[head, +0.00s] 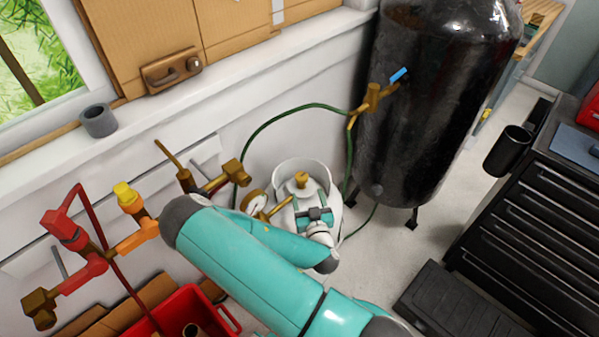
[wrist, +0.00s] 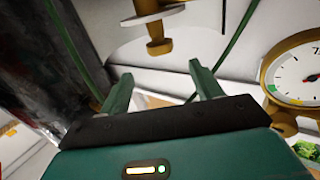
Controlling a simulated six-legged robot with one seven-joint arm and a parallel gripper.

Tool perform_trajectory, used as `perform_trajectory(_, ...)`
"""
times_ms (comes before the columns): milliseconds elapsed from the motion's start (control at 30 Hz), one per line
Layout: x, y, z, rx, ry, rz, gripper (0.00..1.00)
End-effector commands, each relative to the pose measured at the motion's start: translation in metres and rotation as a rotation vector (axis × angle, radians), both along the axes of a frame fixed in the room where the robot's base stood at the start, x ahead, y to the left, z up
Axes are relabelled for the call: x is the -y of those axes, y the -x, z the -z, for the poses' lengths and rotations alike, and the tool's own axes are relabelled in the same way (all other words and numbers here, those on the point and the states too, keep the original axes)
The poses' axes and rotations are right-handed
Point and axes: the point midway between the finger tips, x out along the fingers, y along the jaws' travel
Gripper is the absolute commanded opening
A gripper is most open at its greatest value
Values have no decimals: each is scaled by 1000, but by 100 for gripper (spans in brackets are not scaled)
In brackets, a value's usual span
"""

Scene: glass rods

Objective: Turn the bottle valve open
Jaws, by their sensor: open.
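The white gas bottle (head: 333,172) stands on the floor by the wall, left of a tall black tank. Its brass valve (head: 301,180) rises from the top, inside the white collar. In the wrist view, the brass valve (wrist: 157,30) is at the upper middle, ahead of my fingers. A round brass-rimmed gauge (head: 254,203) is beside the valve; in the wrist view, it is at the right edge. My gripper (wrist: 160,84) is open and empty, its two green fingers apart and short of the valve. In the head view, my arm partly hides the bottle.
The black tank (head: 425,110) stands close behind on the right. A green hose (head: 285,112) runs from the tank fitting to the brass wall pipes. Coloured pipe fittings (head: 128,198) and a red crate (head: 205,312) are at left. A black drawer cabinet (head: 520,215) is at right.

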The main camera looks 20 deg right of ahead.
Motion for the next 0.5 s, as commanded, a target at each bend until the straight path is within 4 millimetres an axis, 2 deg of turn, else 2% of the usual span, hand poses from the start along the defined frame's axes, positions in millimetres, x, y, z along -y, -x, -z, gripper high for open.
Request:
perform_trajectory(300,11,-64,0,1,0,-3,65)
perform_trajectory(500,17,-97,0,-1,-1,-3,65)
